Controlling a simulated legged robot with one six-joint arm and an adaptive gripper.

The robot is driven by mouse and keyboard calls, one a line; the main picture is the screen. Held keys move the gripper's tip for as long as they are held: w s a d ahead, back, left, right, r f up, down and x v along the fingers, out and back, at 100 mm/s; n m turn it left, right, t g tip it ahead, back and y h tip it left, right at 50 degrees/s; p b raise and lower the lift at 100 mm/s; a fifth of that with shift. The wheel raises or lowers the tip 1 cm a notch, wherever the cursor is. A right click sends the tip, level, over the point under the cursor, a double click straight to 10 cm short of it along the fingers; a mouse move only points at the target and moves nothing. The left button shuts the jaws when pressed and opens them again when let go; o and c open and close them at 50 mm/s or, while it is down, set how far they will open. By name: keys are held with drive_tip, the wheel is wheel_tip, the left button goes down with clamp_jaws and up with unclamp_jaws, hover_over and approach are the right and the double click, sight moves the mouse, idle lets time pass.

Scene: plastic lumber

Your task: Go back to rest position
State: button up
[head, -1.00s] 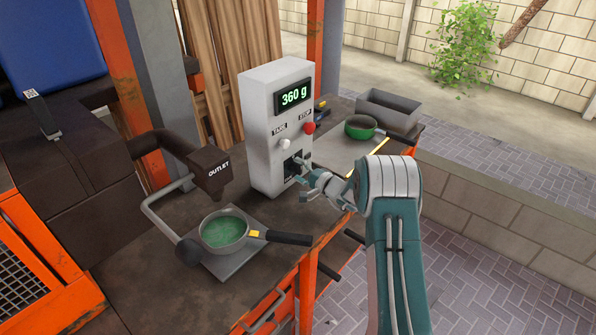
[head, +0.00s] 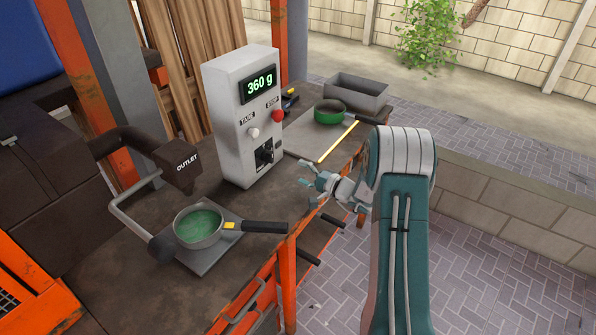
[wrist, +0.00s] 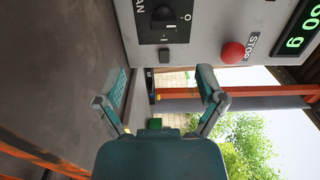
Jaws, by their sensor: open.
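My gripper (head: 307,175) is open and empty, held above the bench's front edge, to the right of the grey control box (head: 240,115). In the wrist view my gripper (wrist: 162,88) shows its two fingers spread apart with nothing between them. The control box also shows in the wrist view (wrist: 205,30), with a black rotary switch (wrist: 164,14) and a red STOP button (wrist: 233,52). In the head view the switch (head: 264,154) is apart from my fingers. The display reads 360 g.
A pan (head: 199,227) of green material sits on a plate under the outlet (head: 178,165). The paved floor to the right is open.

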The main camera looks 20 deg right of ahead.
drive_tip(key=s+a+r+n+g, duration=0.7)
drive_tip(key=s+a+r+g, duration=0.3)
drive_tip(key=s+a+r, duration=0.4)
drive_tip(key=s+d+r+n+h, duration=0.1)
drive_tip(key=s+h, duration=0.4)
drive_tip(key=s, duration=0.6)
drive_tip(key=s+d+r+n+t+h, duration=0.1)
drive_tip(key=s+h, duration=0.4)
drive_tip(key=s, duration=0.7)
wheel_tip(320, 180, up, 2)
drive_tip(key=shift+s+d+r+n+h, duration=0.3)
drive_tip(key=shift+d+n+h, duration=0.15)
drive_tip(key=shift+n, duration=0.35)
